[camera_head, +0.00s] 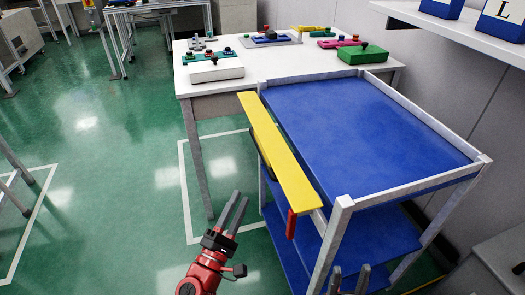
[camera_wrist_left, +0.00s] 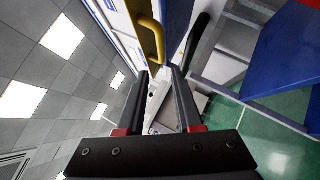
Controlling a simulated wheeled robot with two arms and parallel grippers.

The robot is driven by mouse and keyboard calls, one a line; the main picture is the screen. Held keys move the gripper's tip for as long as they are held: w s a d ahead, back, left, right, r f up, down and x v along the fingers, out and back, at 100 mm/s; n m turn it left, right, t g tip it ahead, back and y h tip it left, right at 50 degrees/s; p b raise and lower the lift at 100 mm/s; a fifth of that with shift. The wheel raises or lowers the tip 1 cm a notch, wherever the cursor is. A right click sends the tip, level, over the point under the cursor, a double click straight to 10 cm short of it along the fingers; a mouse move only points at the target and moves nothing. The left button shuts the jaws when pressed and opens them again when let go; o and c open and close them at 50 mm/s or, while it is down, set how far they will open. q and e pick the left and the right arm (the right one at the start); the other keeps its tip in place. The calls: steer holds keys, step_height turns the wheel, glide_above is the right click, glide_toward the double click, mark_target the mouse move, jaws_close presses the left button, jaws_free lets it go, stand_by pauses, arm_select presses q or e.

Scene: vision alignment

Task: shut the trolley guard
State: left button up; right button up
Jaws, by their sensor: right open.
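The trolley (camera_head: 365,120) has blue shelves and a pale metal frame. Its yellow guard (camera_head: 275,145) is a long flat bar along the trolley's left side, its broad face showing from above. A red handle (camera_head: 291,224) hangs at the guard's near end, and a dark part shows under the bar. My left gripper (camera_head: 240,198) is left of the guard's near end, apart from it, open and empty; its spread fingers also show in the left wrist view (camera_wrist_left: 158,72).
A white table (camera_head: 222,97) with several coloured fixtures stands behind the trolley. A wall shelf (camera_head: 460,38) with blue boxes is at the upper right. The left wrist view shows a curved yellow bar (camera_wrist_left: 152,35), not clearly identifiable.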

mark_target(264, 149)
arm_select(q)
steer(key=shift+y, duration=0.3)
steer(key=x, duration=1.6)
steer(key=shift+w+d+r, duration=0.1)
steer(key=shift+w+d, duration=0.05)
steer(key=shift+c, duration=0.2)
jaws_close()
